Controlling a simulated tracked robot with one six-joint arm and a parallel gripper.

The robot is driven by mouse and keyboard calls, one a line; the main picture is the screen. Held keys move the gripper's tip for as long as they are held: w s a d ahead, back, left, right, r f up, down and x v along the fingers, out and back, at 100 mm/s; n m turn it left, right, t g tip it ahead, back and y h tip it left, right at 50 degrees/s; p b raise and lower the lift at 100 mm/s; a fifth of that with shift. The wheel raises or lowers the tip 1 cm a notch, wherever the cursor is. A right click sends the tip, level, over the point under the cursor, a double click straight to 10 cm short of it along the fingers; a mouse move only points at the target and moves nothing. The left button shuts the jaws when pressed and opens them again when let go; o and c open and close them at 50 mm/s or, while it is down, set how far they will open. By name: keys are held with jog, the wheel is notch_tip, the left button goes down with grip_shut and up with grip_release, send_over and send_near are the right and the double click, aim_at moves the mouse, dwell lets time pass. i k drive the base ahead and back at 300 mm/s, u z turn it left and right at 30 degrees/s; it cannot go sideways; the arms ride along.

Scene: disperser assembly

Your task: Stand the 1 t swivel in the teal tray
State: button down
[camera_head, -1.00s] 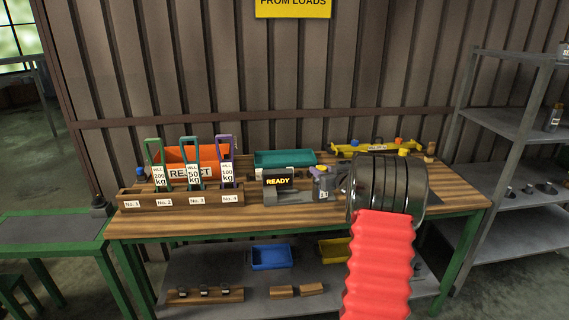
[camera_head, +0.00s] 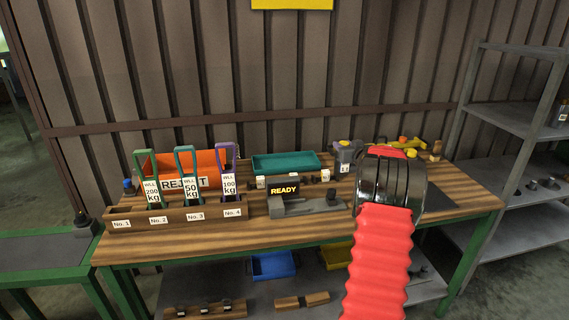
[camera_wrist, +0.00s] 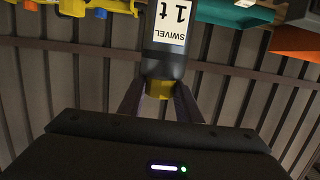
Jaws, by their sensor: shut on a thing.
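The 1 t swivel (camera_head: 345,160) is a dark grey block with a white label and a yellow top. In the wrist view the swivel (camera_wrist: 168,55) shows inverted with "SWIVEL 1 t" readable. My gripper (camera_wrist: 159,92) is shut on its yellow end. In the head view my dark wrist and red sleeve hide most of the gripper. The swivel looks upright, to the right of the teal tray (camera_head: 286,170) and outside it. Whether its base clears the bench is hard to tell. The tray also shows at the top of the wrist view (camera_wrist: 235,13).
A grey device with a READY display (camera_head: 285,190) stands in front of the tray. Several small parts lie between them. The orange REJECT bin (camera_head: 215,160) and a wooden rack (camera_head: 130,212) of tagged handles are at left. A yellow fixture (camera_head: 398,142) is behind my wrist.

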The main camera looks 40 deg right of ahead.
aim_at(286, 163)
jog(key=i, duration=1)
jog(key=u, duration=0.05)
